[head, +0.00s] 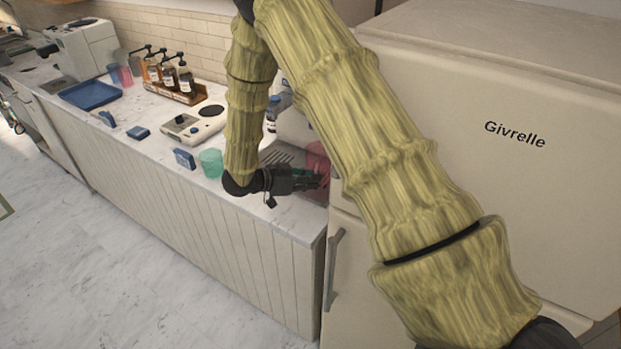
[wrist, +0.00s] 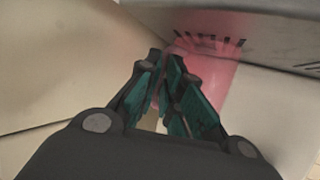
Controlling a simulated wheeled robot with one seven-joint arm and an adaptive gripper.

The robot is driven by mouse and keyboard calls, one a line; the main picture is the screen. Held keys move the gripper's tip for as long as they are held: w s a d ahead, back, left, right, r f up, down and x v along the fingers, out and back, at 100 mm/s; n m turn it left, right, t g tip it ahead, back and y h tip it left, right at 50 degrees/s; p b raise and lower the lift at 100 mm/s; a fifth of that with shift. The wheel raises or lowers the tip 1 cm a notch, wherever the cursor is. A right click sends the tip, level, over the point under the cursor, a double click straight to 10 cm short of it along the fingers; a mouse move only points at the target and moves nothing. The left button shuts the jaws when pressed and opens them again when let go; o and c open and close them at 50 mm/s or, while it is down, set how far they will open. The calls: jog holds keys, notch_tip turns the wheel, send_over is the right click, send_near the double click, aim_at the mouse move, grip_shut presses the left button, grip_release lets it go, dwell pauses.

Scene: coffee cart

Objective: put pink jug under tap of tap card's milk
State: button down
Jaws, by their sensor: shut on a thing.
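The pink jug (head: 316,160) is translucent and stands out at the right end of the counter, close to the fridge side, partly hidden by my arm. My gripper (head: 312,181) reaches it from the left, low over the counter. In the wrist view my gripper's fingers (wrist: 168,85) are closed on the near side of the pink jug (wrist: 218,75). A slotted metal drip grille (head: 276,157) lies just behind the gripper, and slots also show through the jug in the wrist view. The taps and any milk card are hidden or too small to read.
A green cup (head: 210,162) stands left of my gripper, beside a small blue card (head: 184,158). A white scale-like appliance (head: 195,124), syrup bottles (head: 170,78) and a blue tray (head: 90,95) are farther left. The Givrelle fridge (head: 490,150) bounds the right.

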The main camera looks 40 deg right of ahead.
jog(key=shift+f, duration=0.1)
jog(key=c, duration=1.6)
grip_release()
jog(key=shift+o, duration=0.2)
jog(key=shift+a, duration=0.1)
jog(key=b+v, duration=0.3)
jog(key=v, duration=0.9)
jog(key=shift+b, duration=0.3)
